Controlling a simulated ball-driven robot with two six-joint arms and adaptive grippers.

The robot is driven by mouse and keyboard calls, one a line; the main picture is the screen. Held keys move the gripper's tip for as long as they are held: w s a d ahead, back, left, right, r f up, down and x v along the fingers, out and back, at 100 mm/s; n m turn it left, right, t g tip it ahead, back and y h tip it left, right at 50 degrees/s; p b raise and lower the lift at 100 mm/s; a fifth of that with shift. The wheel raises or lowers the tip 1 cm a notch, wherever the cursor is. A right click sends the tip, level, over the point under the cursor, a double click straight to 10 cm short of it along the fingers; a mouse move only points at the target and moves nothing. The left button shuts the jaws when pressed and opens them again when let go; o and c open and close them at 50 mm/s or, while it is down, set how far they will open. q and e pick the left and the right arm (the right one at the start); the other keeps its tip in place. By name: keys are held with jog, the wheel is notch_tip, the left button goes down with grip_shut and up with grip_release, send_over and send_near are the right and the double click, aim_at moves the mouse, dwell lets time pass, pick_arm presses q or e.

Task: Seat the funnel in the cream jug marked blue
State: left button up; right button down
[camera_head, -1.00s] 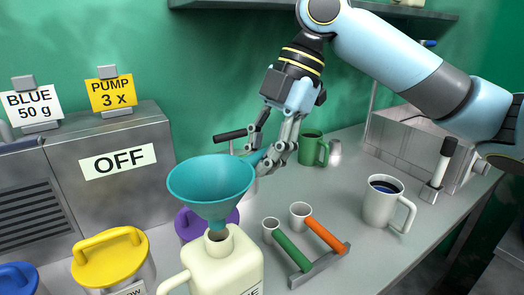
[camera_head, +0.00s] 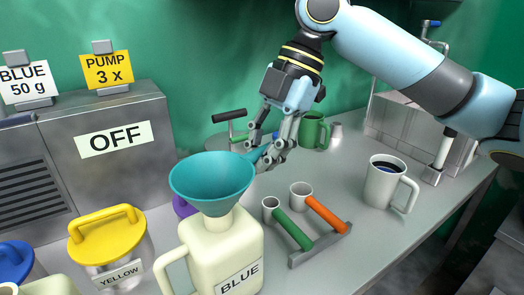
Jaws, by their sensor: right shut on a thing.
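The teal funnel (camera_head: 211,182) is upright over the cream jug (camera_head: 222,255), whose front label reads BLUE. The funnel's cone is right at the jug's neck, and its stem is out of sight, with the neck opening hidden behind the cone. I cannot tell whether the cone rests on the rim. My right gripper (camera_head: 260,157) comes from above and behind, and is shut on the funnel's side tab at its right edge. My left gripper is not in view.
A yellow-lidded canister (camera_head: 108,238) stands left of the jug. A scoop rack (camera_head: 320,246) with green and orange handles, a white mug (camera_head: 386,186) of dark liquid and a green mug (camera_head: 313,131) stand right. A grey machine (camera_head: 115,140) reads OFF.

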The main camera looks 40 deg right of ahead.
jog(key=shift+f, duration=0.15)
dwell(0.7)
jog(key=c, duration=1.3)
grip_release()
jog(key=shift+o, duration=0.2)
jog(key=v, duration=0.6)
jog(key=shift+d, duration=0.15)
jog(key=shift+d+r, duration=0.15)
jog(key=shift+r, duration=0.5)
